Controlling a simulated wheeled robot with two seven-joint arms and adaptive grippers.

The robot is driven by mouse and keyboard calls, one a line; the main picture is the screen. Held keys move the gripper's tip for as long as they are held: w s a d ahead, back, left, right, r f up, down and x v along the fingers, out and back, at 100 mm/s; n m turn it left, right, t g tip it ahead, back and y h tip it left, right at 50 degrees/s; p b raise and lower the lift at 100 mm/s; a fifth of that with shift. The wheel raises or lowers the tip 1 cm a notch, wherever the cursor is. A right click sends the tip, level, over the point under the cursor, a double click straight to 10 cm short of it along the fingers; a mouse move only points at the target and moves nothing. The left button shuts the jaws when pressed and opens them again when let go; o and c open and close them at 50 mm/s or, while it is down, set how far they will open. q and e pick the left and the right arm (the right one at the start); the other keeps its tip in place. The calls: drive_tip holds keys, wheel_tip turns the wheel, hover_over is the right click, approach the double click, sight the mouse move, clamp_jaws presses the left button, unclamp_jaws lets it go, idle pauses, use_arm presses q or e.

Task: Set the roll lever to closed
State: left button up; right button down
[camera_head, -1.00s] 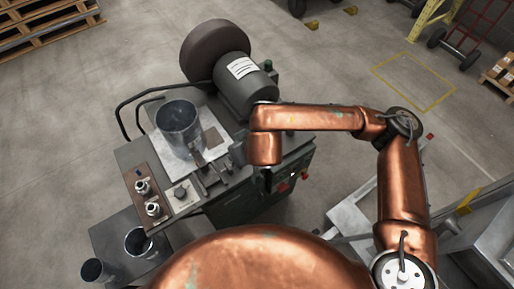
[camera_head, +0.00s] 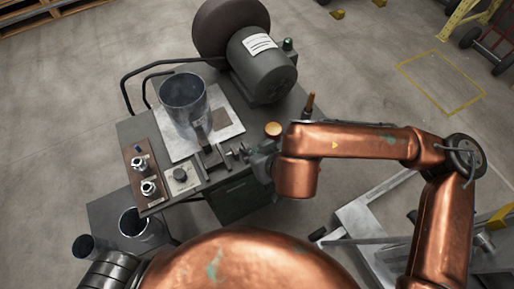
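The forming machine stands on a dark bench (camera_head: 142,128), with a large dark drum and a grey motor (camera_head: 262,65) at its back. An upright rod with a brown handle (camera_head: 310,103) rises just behind my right arm; it may be the roll lever, but I cannot tell its setting. A round amber knob (camera_head: 272,129) sits on the bench top. My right gripper (camera_head: 262,163) is at the bench's right front edge, beside small metal shafts (camera_head: 217,156). Its fingers are small and partly hidden by the wrist, so its opening is unclear. My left gripper is not in view.
Two open cans (camera_head: 139,223) (camera_head: 84,246) stand lower left. A grey metal frame (camera_head: 365,220) is at right.

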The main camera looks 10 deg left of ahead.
drive_tip(key=shift+s+d+f, duration=0.25)
drive_tip(key=shift+s+f, duration=0.1)
drive_tip(key=shift+f, duration=0.15)
drive_tip(key=shift+s+d+f, duration=0.2)
drive_tip(key=shift+s+f, duration=0.1)
drive_tip(key=shift+f, duration=0.15)
drive_tip(key=r, duration=0.1)
drive_tip(key=w+a+r, duration=0.1)
drive_tip(key=r, duration=0.1)
drive_tip(key=w+r, duration=0.1)
drive_tip(key=r, duration=0.1)
drive_tip(key=shift+w+a+p, duration=0.25)
drive_tip(key=shift+a+p, duration=0.05)
drive_tip(key=shift+a, duration=0.1)
drive_tip(key=s+d+r, duration=0.2)
drive_tip(key=s+d, duration=0.4)
drive_tip(key=s, duration=0.1)
drive_tip(key=shift+r+p, duration=0.15)
drive_tip(key=shift+p, duration=0.3)
